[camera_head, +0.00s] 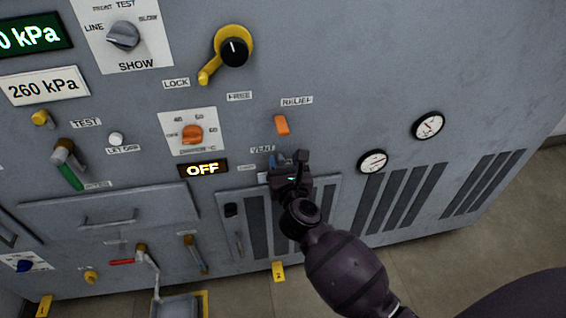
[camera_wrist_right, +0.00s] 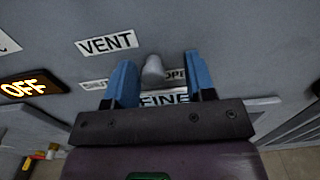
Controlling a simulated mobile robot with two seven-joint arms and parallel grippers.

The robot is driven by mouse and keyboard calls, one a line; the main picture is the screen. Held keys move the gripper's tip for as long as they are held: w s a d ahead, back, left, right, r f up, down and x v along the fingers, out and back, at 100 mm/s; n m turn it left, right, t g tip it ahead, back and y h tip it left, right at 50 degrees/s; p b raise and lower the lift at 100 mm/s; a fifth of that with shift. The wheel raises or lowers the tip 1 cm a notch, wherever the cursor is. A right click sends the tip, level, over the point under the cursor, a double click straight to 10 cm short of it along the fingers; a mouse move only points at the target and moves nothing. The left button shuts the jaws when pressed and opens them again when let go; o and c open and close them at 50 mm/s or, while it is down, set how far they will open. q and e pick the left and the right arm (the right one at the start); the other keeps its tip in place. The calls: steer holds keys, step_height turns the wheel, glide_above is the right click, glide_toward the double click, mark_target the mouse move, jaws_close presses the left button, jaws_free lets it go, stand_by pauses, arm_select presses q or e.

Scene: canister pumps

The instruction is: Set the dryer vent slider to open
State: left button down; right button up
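The vent slider shows in the right wrist view as a small grey knob (camera_wrist_right: 153,68) on the panel below the VENT label (camera_wrist_right: 107,44). My right gripper (camera_wrist_right: 160,70) is open, with one blue finger on each side of the knob and gaps on both sides. In the head view my right gripper (camera_head: 289,160) is at the panel by the vent label (camera_head: 262,149) and largely hides the slider. My left gripper is not in view.
An orange relief switch (camera_head: 282,125) sits just above my right gripper. An orange dryer dial (camera_head: 192,134) and a lit OFF display (camera_head: 203,169) are to the left. Two gauges (camera_head: 373,161) (camera_head: 428,125) are to the right. A slotted grille (camera_head: 400,197) is below them.

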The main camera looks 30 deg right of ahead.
steer(key=shift+a, duration=0.15)
steer(key=shift+s+a, duration=0.15)
steer(key=shift+s, duration=0.3)
steer(key=v, duration=0.9)
steer(key=shift+s+p, duration=0.35)
steer(key=shift+s, duration=0.05)
steer(key=shift+r, duration=0.1)
